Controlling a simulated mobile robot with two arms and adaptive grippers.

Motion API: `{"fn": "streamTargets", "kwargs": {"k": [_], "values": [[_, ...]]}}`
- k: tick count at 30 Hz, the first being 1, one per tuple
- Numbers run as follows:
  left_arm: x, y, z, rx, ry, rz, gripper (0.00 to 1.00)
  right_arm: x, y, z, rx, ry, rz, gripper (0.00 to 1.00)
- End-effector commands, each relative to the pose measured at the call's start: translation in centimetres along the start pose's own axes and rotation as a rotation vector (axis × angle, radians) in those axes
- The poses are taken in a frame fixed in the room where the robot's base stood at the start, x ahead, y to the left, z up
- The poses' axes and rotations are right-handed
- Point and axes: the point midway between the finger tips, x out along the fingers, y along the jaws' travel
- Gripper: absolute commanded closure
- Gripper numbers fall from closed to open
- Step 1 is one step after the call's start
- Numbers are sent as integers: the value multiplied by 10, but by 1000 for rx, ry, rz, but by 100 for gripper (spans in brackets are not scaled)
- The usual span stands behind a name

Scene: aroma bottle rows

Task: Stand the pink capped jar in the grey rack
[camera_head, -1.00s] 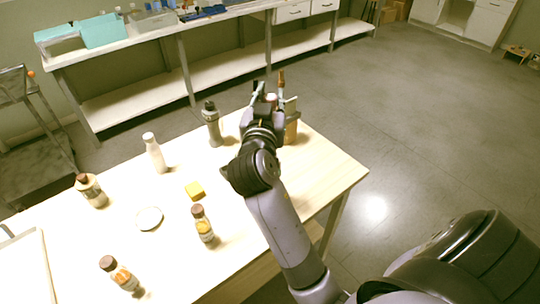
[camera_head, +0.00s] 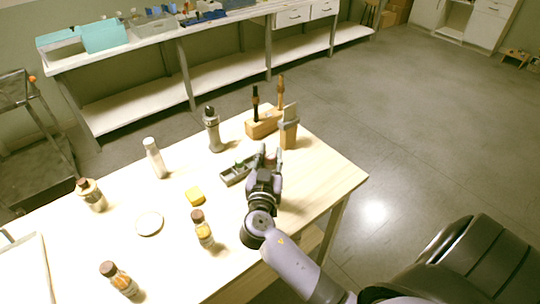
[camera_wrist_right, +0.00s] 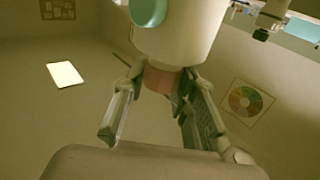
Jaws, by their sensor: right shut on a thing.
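My right gripper (camera_head: 270,160) is shut on the pink capped jar, just right of the grey rack. In the wrist view the fingers close around the jar's pink part (camera_wrist_right: 160,80). The jar's white body (camera_wrist_right: 182,38) with a teal patch extends past the fingertips and is cut off by the top edge. In the head view the jar is mostly hidden by the gripper. The grey rack (camera_head: 229,178) lies on the table, its right end close to the gripper and partly covered by it. I cannot tell whether jar and rack touch. My left gripper is not in view.
Behind the gripper stand a wooden block with tools (camera_head: 262,128) and a wooden holder (camera_head: 288,134). A grey bottle (camera_head: 212,130), white bottle (camera_head: 154,158), yellow block (camera_head: 195,197), amber bottle (camera_head: 203,230) and round white dish (camera_head: 149,223) are to the left. The table's right end is clear.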

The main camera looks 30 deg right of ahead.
Motion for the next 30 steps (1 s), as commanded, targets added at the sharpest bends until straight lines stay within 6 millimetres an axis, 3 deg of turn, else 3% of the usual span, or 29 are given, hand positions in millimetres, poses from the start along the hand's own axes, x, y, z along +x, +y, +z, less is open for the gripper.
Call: {"fn": "streamTargets", "kwargs": {"k": [11, 12, 18, 21, 30], "values": [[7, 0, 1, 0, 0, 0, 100, 0, 0, 4, 3, 0, 1, 93], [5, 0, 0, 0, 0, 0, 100, 0, 0, 2, 3, 0, 1, 72], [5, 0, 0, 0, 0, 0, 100, 0, 0, 2, 2, 0, 1, 59], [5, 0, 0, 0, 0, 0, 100, 0, 0, 2, 1, 0, 1, 54], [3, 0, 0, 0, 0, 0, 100, 0, 0, 1, 0, 0, 1, 54]]}}
